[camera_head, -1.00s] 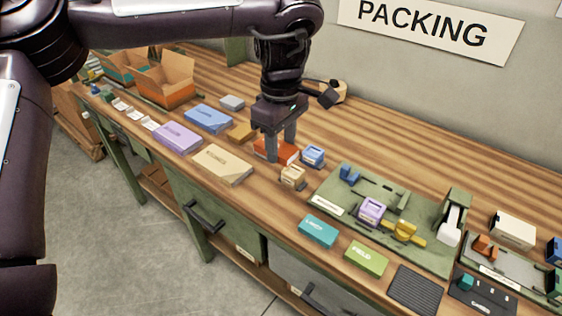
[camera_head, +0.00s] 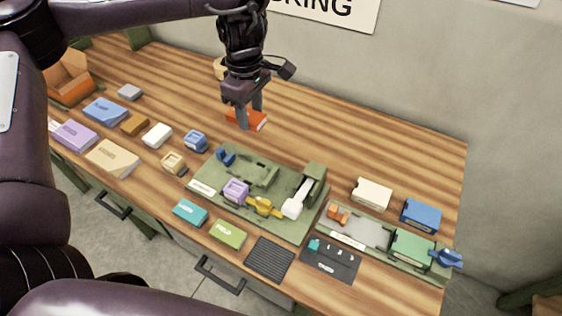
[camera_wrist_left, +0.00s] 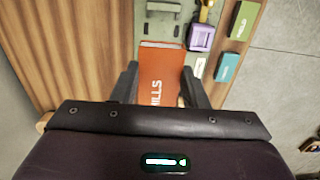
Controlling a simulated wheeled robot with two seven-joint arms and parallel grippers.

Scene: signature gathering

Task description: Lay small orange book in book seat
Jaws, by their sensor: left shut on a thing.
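The small orange-red book (camera_head: 254,121), lettered in white, is between the fingers of my left gripper (camera_head: 249,117). In the left wrist view the book (camera_wrist_left: 160,72) lies flat between both fingers. My left gripper is shut on it, above the bare wood behind the green board. The green board (camera_head: 215,168) carries a raised green frame (camera_head: 262,172), a blue piece (camera_head: 226,156), a purple block (camera_head: 236,190), a yellow clamp (camera_head: 263,206) and a white-handled lever (camera_head: 297,202). I cannot tell for certain which part is the book seat. My right gripper is out of view.
Blue (camera_head: 195,140), white (camera_head: 157,135) and tan (camera_head: 173,162) blocks stand left of the board. Teal (camera_head: 190,211) and green (camera_head: 228,233) books lie in front. A second board (camera_head: 348,238) is at right.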

